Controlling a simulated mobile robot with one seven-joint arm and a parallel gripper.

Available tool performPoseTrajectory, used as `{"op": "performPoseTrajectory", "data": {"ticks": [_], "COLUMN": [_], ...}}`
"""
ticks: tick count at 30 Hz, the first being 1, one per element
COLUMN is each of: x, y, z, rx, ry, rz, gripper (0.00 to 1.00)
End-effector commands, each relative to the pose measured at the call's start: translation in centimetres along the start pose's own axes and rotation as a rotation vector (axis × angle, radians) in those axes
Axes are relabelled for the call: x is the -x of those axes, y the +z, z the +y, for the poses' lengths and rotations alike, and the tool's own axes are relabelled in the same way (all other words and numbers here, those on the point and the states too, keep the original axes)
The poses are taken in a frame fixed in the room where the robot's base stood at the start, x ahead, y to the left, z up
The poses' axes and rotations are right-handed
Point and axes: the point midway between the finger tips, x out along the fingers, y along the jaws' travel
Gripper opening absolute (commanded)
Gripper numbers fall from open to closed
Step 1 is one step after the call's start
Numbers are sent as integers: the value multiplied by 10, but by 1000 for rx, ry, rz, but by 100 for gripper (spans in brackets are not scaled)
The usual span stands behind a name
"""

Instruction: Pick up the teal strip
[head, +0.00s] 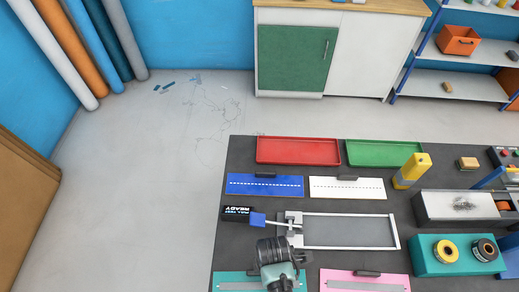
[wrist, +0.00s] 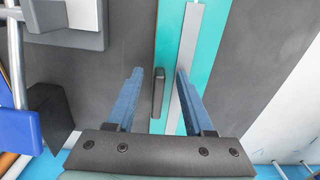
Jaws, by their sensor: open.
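The teal strip (head: 228,276) lies on the dark table at the near edge of the head view, partly hidden by my arm. In the wrist view the teal strip (wrist: 212,38) runs lengthwise, with a pale grey band and a dark raised handle (wrist: 158,92). My gripper (wrist: 159,76) is open above it, with two blue fingers. The handle shows between the fingers, nearer the left one. No contact shows, and the height of the fingertips above the strip is hard to tell. In the head view my arm hides the fingertips.
A pink strip (head: 340,275) lies right of the teal one. A grey framed panel (head: 350,231) with a blue-ended lever (head: 258,219) is just beyond. Blue (head: 265,191) and white (head: 346,194) strips, red (head: 298,161) and green (head: 384,162) trays lie farther back. A teal block (head: 425,268) holds rolls.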

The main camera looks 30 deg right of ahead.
Motion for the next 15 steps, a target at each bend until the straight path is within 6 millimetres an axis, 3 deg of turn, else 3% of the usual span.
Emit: {"op": "performPoseTrajectory", "data": {"ticks": [8, 15], "x": [-2, -2], "y": [0, 0], "z": [1, 1], "rx": [0, 1], "ry": [2, 2], "rz": [0, 0], "gripper": [51, 8]}}
